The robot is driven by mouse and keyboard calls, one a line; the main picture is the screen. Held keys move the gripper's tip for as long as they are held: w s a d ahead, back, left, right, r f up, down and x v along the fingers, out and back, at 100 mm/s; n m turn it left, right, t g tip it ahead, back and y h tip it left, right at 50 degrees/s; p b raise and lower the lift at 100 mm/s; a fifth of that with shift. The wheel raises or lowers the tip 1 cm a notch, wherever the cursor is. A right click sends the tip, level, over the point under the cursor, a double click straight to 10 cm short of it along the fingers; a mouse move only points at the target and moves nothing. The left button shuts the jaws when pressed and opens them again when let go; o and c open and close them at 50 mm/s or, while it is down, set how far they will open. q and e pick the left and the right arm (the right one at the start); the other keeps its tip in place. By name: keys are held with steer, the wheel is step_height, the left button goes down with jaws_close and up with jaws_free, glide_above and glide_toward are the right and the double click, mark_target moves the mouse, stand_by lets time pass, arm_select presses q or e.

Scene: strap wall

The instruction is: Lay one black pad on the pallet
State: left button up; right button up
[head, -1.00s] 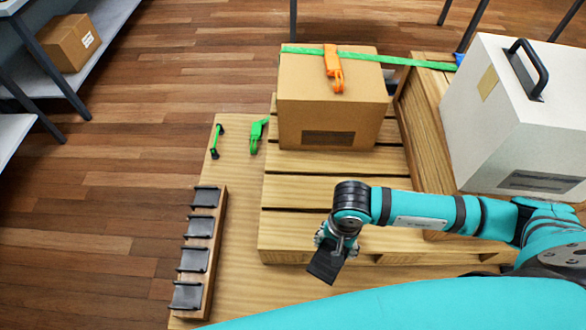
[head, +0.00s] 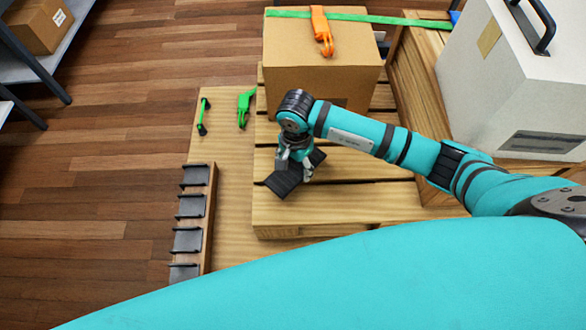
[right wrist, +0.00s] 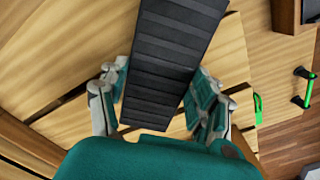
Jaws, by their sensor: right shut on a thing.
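My right gripper (head: 296,168) is shut on a black ribbed pad (head: 284,182) and holds it over the wooden pallet (head: 360,200), in front of the cardboard box. In the right wrist view the pad (right wrist: 175,60) lies between the two fingers of the gripper (right wrist: 160,105), with pallet slats behind it. I cannot tell whether the pad touches the slats. Several more black pads (head: 190,206) sit in a wooden rack (head: 212,215) left of the pallet. My left gripper is not in view.
A cardboard box (head: 320,75) with a green strap (head: 380,19) and an orange buckle (head: 321,32) stands on the pallet. A white case (head: 510,90) is at right. A green clip (head: 245,108) and a green-black handle (head: 203,117) lie on the board at left.

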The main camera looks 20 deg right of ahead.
mark_target(293, 164)
steer(key=shift+w+a, duration=0.15)
steer(key=shift+w, duration=0.3)
step_height(293, 164, down, 3)
steer(key=shift+w+a+b, duration=0.1)
steer(key=shift+b, duration=1.05)
steer(key=shift+f, duration=0.35)
steer(key=shift+r, duration=0.1)
steer(key=o, duration=1.3)
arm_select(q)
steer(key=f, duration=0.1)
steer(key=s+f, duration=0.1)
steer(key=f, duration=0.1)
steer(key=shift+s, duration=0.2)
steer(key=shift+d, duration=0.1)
